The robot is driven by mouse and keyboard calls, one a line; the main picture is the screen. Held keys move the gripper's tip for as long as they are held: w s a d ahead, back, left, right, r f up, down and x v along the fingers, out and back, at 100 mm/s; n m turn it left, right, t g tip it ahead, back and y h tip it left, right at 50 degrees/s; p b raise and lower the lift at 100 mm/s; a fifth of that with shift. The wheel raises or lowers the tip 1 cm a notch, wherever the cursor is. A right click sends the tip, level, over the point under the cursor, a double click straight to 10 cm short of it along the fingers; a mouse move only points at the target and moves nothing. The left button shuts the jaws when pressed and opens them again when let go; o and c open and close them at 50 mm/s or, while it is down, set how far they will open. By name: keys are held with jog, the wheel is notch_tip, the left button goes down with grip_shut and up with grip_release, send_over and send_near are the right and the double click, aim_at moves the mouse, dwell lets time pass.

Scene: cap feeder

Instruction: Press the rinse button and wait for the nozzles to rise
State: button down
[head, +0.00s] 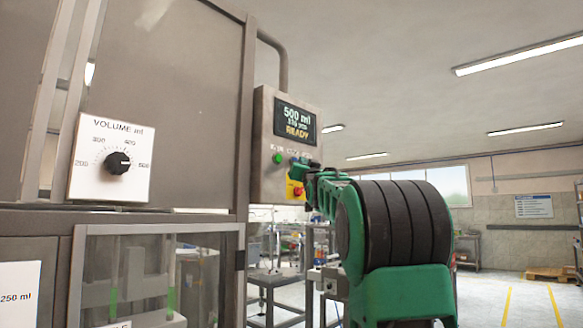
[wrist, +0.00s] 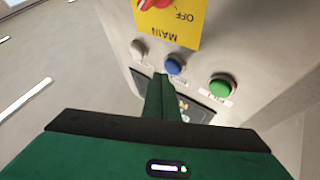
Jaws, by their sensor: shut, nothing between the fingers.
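A grey control box (head: 262,180) carries a screen (head: 295,122) reading "500 ml" and "READY". Below the screen is a row of buttons. The wrist view shows a green button (wrist: 222,86), a blue button (wrist: 174,65) and a white button (wrist: 138,49). Their small labels are too blurred to read, so I cannot tell which is the rinse button. My gripper (head: 303,168) is shut and empty in front of the row. In the wrist view its fingertips (wrist: 161,82) appear just beside the blue button; contact cannot be told. No nozzles can be made out.
A red main switch on a yellow plate (head: 295,190) is close to the buttons. A volume dial (head: 120,162) is on the machine's front at left. A clear-windowed compartment (head: 130,265) is below it. Open floor (head: 520,300) lies to the right.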

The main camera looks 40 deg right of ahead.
jog(key=shift+w, duration=0.15)
jog(key=shift+w, duration=0.2)
jog(key=shift+w, duration=0.45)
dwell(0.9)
jog(key=shift+s, duration=0.9)
jog(key=s, duration=0.5)
jog(key=shift+d, duration=0.2)
dwell(0.8)
